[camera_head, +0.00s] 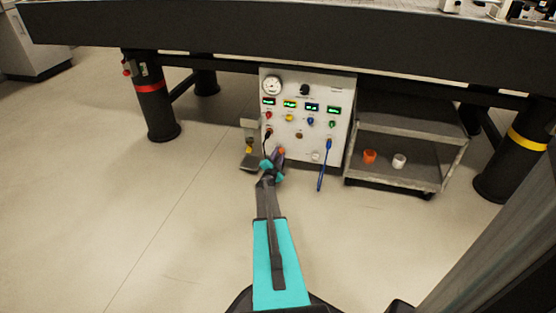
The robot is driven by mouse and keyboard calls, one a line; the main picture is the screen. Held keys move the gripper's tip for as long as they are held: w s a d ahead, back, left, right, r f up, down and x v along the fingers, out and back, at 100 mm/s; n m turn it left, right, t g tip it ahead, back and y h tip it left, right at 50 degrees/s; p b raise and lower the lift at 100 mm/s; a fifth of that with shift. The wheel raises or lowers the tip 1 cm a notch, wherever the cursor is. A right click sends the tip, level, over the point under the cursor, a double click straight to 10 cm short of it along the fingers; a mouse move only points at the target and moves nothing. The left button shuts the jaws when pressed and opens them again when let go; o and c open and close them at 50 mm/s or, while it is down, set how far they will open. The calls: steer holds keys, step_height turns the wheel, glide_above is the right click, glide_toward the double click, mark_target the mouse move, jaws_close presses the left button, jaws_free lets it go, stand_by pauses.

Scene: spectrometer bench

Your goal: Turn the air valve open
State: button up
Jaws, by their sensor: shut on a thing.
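My gripper (274,163) is low in front of a white control panel (345,110), near its lower left part. It is small and partly hidden by my own wrist. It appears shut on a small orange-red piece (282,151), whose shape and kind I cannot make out. No part is clearly marked as the air valve. A small red fitting (127,68) on the left table leg may be it, well away from my gripper; its handle position is too small to tell.
The dark bench (200,30) spans overhead. The panel has a round gauge (271,85), several lit displays and a hanging blue lead (323,170). A grey cart (420,178) holds an orange ring (370,156) and a white ring (399,161). The floor at left is clear.

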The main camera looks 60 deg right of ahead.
steer(key=m, duration=0.1)
steer(key=m+b, duration=0.1)
steer(key=m, duration=0.1)
steer(key=m+b, duration=0.1)
steer(key=shift+s+d, duration=0.25)
steer(key=shift+s, duration=0.15)
steer(key=shift+r+m, duration=0.1)
steer(key=shift+m, duration=0.2)
steer(key=o, duration=1)
steer(key=shift+o, duration=0.3)
steer(key=shift+w+a, duration=0.1)
steer(key=shift+w, duration=0.05)
steer(key=shift+w+a, duration=0.1)
steer(key=shift+a, duration=0.05)
